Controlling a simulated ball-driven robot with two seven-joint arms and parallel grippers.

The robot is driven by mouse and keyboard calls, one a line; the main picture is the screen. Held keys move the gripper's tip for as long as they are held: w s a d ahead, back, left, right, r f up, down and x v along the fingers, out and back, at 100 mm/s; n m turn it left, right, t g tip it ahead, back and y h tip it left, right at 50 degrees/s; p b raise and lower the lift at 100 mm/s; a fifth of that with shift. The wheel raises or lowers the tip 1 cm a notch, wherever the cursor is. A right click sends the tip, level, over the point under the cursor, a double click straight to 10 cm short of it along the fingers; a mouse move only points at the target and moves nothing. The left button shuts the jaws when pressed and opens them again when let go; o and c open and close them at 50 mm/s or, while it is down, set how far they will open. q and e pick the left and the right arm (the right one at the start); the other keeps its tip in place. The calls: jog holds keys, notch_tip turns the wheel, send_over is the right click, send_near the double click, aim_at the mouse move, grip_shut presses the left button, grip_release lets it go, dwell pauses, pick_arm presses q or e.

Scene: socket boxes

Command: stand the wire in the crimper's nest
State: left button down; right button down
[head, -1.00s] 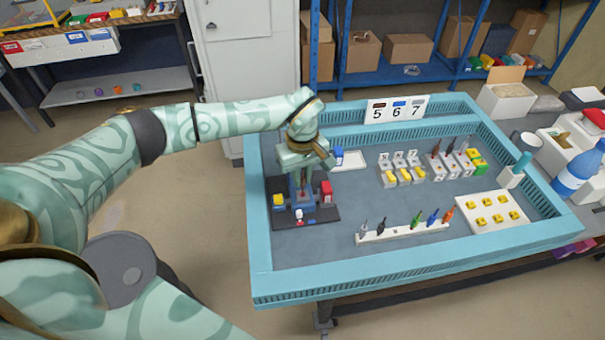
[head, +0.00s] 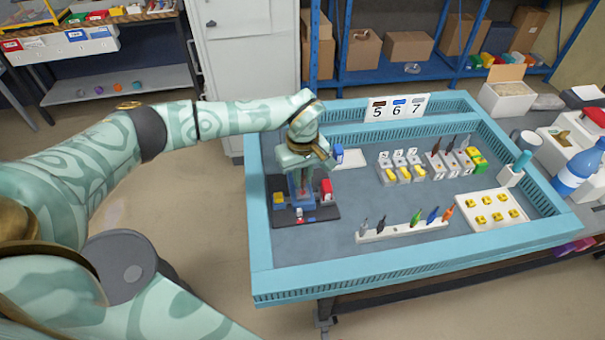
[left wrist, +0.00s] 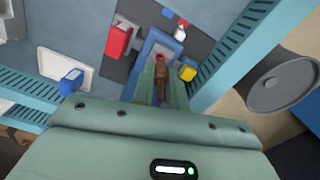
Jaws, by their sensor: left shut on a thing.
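My left gripper (head: 302,182) is over the crimper, a blue block (left wrist: 147,50) on a dark base plate (head: 325,213) at the left of the blue-rimmed table. In the left wrist view its fingers (left wrist: 160,88) are shut on a brown wire (left wrist: 160,76) with a reddish end, which points at the blue block. The gripper hides most of the wire and the nest in the head view, so I cannot tell whether the wire's end is seated. My right gripper is not in view.
A red block (head: 326,188) and a yellow block (head: 279,198) flank the crimper. A white tray with a blue item (head: 337,153) lies behind it. A white rack of coloured wires (head: 405,231), grey socket boxes (head: 400,172) and a white board of yellow pieces (head: 490,208) stand to the right.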

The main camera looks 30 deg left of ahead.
pick_arm(q)
jog(key=shift+f+b, duration=0.5)
jog(key=shift+f, duration=0.4)
dwell(0.6)
jog(key=c, duration=0.9)
grip_release()
notch_tip(320, 180, up, 8)
jog(key=p, duration=0.6)
jog(key=shift+f, duration=0.2)
jog(key=shift+f, duration=0.1)
